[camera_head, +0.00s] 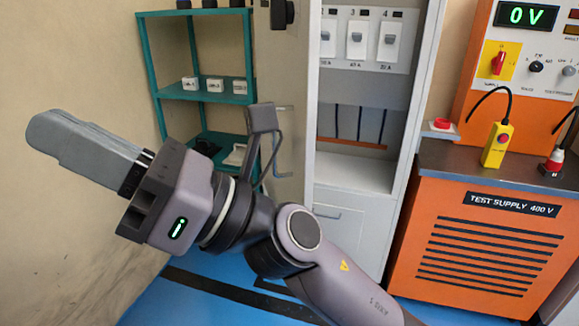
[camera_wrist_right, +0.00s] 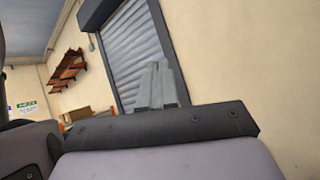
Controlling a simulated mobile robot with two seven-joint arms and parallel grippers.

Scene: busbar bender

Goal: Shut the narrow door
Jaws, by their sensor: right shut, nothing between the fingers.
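The narrow door (camera_head: 285,75) is a pale panel standing open at the left side of the grey cabinet (camera_head: 413,75), seen at a steep angle in the head view. It has a dark fitting near the top and a bar handle (camera_head: 284,141). My right arm hides its lower part. My right gripper (camera_head: 45,132) is shut and empty, pointing left, to the left of the door and apart from it. Its closed fingers also show in the right wrist view (camera_wrist_right: 157,85), against a roller shutter. My left gripper is out of view.
A teal shelf (camera_head: 205,92) with small boxes stands behind the door, near the wall. Inside the cabinet are breakers (camera_head: 357,38) and a drawer (camera_head: 340,235). An orange test supply (camera_head: 490,250) stands at right. A roller shutter (camera_wrist_right: 130,45) shows in the wrist view.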

